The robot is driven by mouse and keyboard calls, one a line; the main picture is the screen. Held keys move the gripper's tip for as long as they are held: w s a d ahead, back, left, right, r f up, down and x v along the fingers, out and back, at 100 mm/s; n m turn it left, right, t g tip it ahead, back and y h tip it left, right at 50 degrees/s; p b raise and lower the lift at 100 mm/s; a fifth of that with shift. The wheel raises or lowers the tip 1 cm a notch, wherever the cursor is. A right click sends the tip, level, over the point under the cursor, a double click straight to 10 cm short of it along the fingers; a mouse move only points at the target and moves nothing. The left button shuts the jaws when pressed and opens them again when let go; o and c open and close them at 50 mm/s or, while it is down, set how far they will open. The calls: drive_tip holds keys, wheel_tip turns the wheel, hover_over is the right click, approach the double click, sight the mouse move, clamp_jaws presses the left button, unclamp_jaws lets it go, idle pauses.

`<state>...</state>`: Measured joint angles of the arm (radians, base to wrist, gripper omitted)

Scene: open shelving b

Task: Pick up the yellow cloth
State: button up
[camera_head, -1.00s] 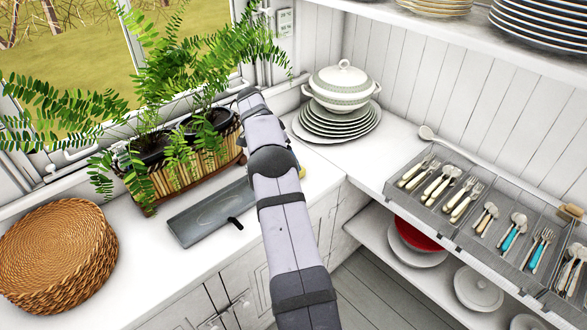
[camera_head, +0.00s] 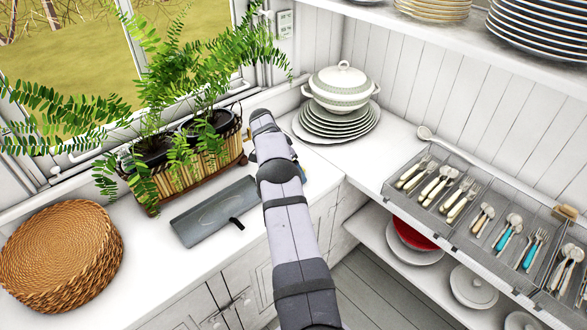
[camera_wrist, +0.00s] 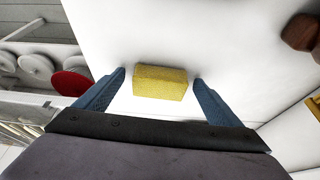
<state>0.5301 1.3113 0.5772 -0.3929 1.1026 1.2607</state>
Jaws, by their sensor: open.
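My gripper (camera_wrist: 159,76) is open, with one blue finger on each side of the yellow piece and a visible gap on both sides. Nothing is held. How high the fingers are above the counter is hard to tell. In the head view my arm covers most of the gripper and the yellow piece.
A basket planter (camera_head: 185,175) with ferns stands left of my arm, near a grey tray (camera_head: 213,212). Woven mats (camera_head: 60,255) lie far left. Stacked plates (camera_head: 335,122) with a tureen (camera_head: 343,85) stand behind right. A cutlery tray (camera_head: 455,225) sits on the right shelf.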

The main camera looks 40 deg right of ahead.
drive_tip(key=c, duration=1.1)
drive_tip(key=shift+c, duration=0.2)
wheel_tip(320, 180, up, 10)
drive_tip(key=b, duration=0.1)
